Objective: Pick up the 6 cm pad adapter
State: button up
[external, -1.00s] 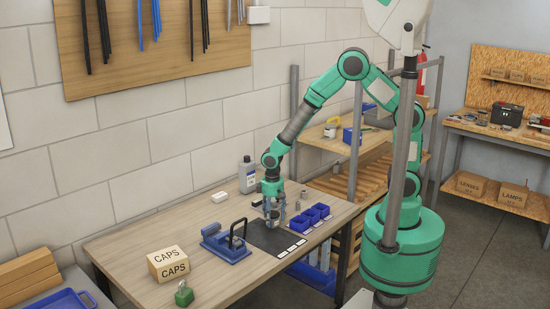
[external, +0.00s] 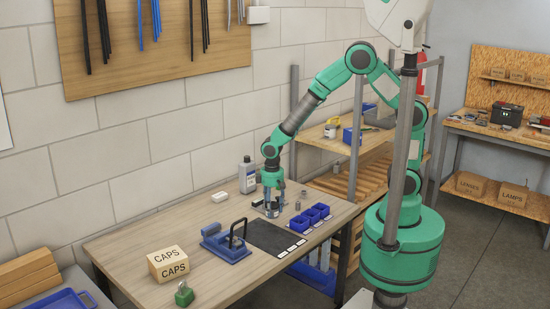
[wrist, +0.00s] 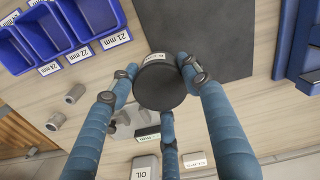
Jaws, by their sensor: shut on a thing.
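A dark, round, disc-like part, which I take to be the pad adapter (wrist: 160,84), is between the fingers of my gripper (wrist: 162,82) in the wrist view. A small white label is on its upper edge; its text is too small to read surely. My three blue fingers are closed around its rim. In the external view my gripper (external: 272,207) is over the wooden bench, by the back edge of the dark mat (external: 278,240). The part is mostly hidden by the fingers there.
Blue bins (external: 309,217) stand right of my gripper, with small grey fittings (wrist: 65,108) beside them. A blue clamp fixture (external: 226,245) is to the left. An oil bottle (external: 247,175) stands behind. A CAPS box (external: 168,263) is at the front left.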

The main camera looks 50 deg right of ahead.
jog(key=shift+r+p, duration=0.35)
jog(key=shift+r, duration=2.4)
